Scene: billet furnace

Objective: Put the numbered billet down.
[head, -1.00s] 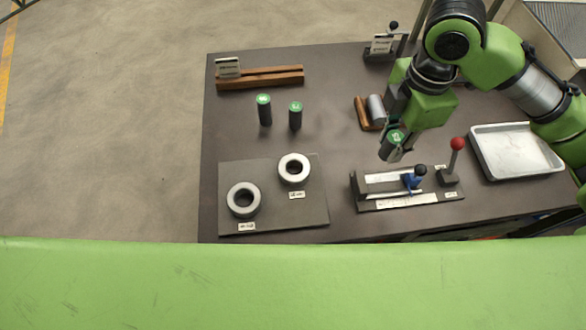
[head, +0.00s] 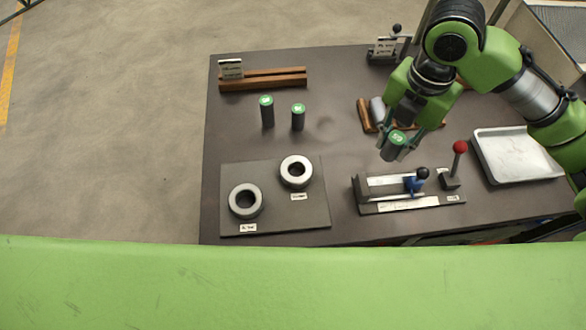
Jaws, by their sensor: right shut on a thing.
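The number is too small to read surely. The billet is behind the fixture with the blue clamp (head: 413,184); whether its lower end touches the table (head: 330,190) I cannot tell. Two similar green-topped billets (head: 267,113) (head: 298,118) stand upright at the left of the table. My left gripper is not in view.
A wooden grooved rest (head: 275,79) with a sign lies at the back left. A grey plate (head: 283,214) carries two pale rings. A wooden cradle with a grey cylinder (head: 377,109) is behind my gripper. A red-knobbed lever (head: 459,150) and a pale tray (head: 515,178) are right. The table's middle is clear.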

